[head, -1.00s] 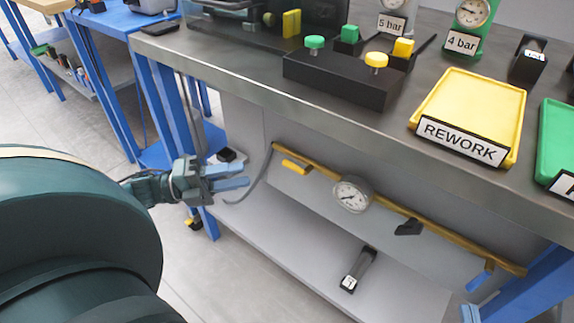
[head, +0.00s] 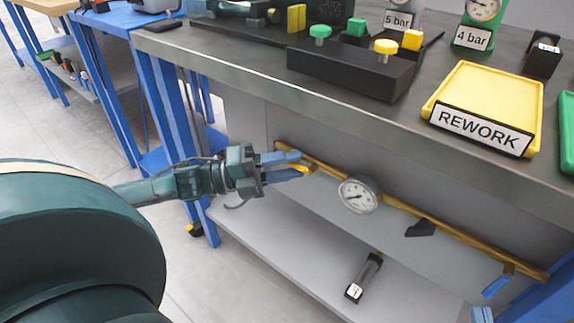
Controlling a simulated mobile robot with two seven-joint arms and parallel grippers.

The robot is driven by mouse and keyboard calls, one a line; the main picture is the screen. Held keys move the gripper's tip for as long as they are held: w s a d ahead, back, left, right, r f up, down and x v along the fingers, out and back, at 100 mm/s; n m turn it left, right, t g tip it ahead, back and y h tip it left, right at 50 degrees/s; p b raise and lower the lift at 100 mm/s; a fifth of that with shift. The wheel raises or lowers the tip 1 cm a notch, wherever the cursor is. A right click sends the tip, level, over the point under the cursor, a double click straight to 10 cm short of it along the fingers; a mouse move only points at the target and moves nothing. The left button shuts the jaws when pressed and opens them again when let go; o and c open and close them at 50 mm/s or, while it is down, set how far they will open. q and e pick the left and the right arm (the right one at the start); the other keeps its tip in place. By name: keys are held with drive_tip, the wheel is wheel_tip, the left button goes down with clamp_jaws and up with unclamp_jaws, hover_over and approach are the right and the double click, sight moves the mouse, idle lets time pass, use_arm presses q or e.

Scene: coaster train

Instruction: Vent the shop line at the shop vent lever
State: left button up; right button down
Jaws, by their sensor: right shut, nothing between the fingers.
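A brass pipe (head: 400,206) runs under the bench top and carries several fittings. A yellow lever (head: 312,168) is near its left end, a black lever (head: 420,228) is right of the gauge, and a blue lever (head: 497,284) is near the right end. I cannot read which is the shop vent lever. My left gripper (head: 299,164) is open, its two blue fingers at the yellow lever, which they partly hide; I cannot tell whether they touch it. My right gripper (head: 481,314) shows only its fingertips at the bottom edge, shut and empty, below the blue lever.
A round gauge (head: 358,194) sits on the pipe. A black labelled device (head: 363,278) lies on the lower shelf (head: 285,255). Above, the bench top holds a yellow REWORK tray (head: 490,95) and a black button box (head: 350,68). A blue bench leg (head: 200,170) stands behind my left arm.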

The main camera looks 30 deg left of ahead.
use_arm(q)
clamp_jaws()
drive_tip(key=shift+f, duration=0.1)
idle(0.3)
drive_tip(key=n+t, duration=0.1)
drive_tip(key=f+n+t, duration=0.1)
drive_tip(key=shift+n+h, duration=0.3)
drive_tip(key=shift+h, duration=0.1)
drive_tip(key=shift+s+d+f+n+t+y+p, duration=0.15)
drive_tip(key=shift+d+f+n+t+y, duration=0.45)
drive_tip(key=shift+n+t+y, duration=2.6)
drive_tip(key=shift+w+d+f+n+t+y+p, duration=0.2)
drive_tip(key=shift+d+n+t+y, duration=1.2)
drive_tip(key=shift+n, duration=3.55)
drive_tip(key=shift+s+a+f+n+t+y+p, duration=0.15)
drive_tip(key=shift+f+n+t+y, duration=0.5)
drive_tip(key=shift+n+t+y, duration=2)
drive_tip(key=n+g+y, duration=0.1)
drive_tip(key=n+g, duration=0.1)
drive_tip(key=n, duration=0.1)
drive_tip(key=shift+d+n, duration=0.1)
drive_tip(key=shift+n, duration=0.2)
